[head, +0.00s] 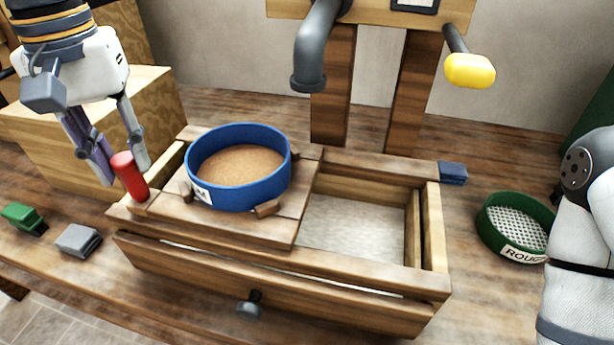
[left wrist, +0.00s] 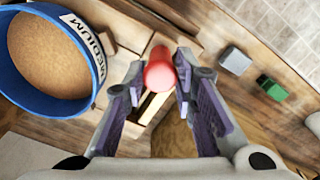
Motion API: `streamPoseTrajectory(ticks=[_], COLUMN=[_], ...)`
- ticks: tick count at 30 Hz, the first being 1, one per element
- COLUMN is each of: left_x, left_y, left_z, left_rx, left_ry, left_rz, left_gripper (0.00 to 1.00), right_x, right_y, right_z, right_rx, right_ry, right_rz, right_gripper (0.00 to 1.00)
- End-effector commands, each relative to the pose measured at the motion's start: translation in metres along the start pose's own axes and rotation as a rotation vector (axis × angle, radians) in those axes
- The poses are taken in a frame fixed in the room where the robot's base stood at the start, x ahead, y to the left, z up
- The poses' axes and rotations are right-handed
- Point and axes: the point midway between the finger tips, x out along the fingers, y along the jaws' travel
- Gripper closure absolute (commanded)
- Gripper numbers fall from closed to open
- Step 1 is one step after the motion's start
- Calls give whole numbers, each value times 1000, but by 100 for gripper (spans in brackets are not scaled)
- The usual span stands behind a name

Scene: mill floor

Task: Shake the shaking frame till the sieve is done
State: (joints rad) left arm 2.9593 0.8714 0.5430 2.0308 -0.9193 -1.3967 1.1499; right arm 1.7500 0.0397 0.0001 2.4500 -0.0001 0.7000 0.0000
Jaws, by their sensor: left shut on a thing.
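The blue sieve (head: 238,197), labelled MEDIUM in the left wrist view (left wrist: 88,45), holds a layer of brown meal (head: 240,168). It sits between small wooden blocks on the wooden shaking frame (head: 225,225), at the left of the wooden box (head: 375,262). A red upright handle (head: 129,177) stands at the frame's left end. My left gripper (head: 122,165) is shut on this handle, which shows between its fingers in the left wrist view (left wrist: 160,73). My right arm is at the right edge; its gripper is out of view.
A grey spout (head: 312,60) hangs above the box, and a yellow-handled crank (head: 470,70) is at its right. A green sieve labelled ROUGH (head: 515,228) stands right. A blue block (head: 453,172), grey block (head: 78,240) and green block (head: 22,217) lie around the box.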

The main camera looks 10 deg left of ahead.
Motion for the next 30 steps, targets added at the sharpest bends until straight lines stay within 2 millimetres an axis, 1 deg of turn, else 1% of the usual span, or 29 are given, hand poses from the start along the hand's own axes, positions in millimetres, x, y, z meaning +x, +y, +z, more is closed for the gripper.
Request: streamPoseTrajectory(ticks=[6,9,14,20,23,30], left_x=[-1,-1,-1,-1,-2,-1], left_y=[-30,-40,-44,-43,-32,2], left_z=[-17,-23,-25,-24,-18,2], left_rx=[-3,-2,0,1,3,2], left_ry=[0,1,1,2,4,2], left_rz=[5,3,0,-1,-3,-4], left_gripper=[95,95,95,95,95,95], right_x=[0,0,0,-1,-2,-2], right_y=[0,0,0,0,0,0], right_z=[0,0,0,0,-2,-2], right_rx=[0,0,0,0,0,0], right_ry=[1,2,2,2,8,9], right_rz=[0,0,0,0,0,0], right_gripper=[100,100,100,100,100,100])
